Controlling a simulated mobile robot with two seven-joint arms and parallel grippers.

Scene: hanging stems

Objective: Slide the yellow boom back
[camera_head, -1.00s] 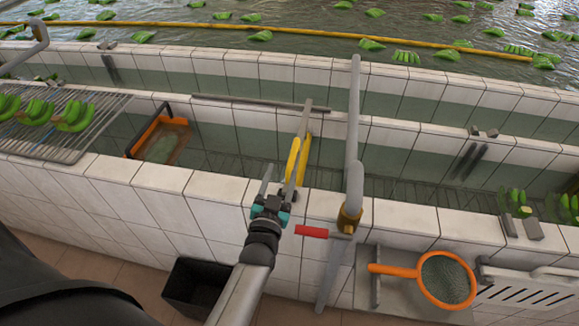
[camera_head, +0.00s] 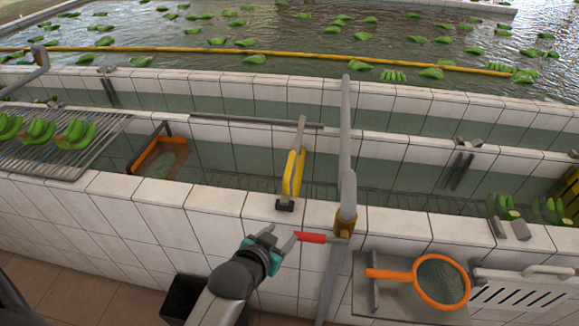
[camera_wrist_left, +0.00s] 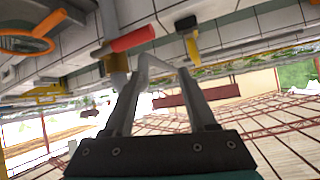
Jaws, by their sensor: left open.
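The yellow boom (camera_head: 250,53) is a long thin tube floating across the water in the far basin. It runs from the left edge to the right side of the head view, beyond both tiled walls. My left gripper (camera_head: 281,237) is open and empty, low in front of the near wall. Its fingertips are close beside the red valve handle (camera_head: 311,237); I cannot tell whether they touch. The left wrist view shows the two open fingers (camera_wrist_left: 163,65) with the red handle (camera_wrist_left: 132,39) near them. My right gripper is out of view.
A grey pipe (camera_head: 346,140) rises by the red handle. A yellow-handled tool (camera_head: 292,172) leans on the near wall. A metal rack (camera_head: 75,160) with bananas is at left; an orange-rimmed net (camera_head: 441,282) is at lower right. Green bananas float around the boom.

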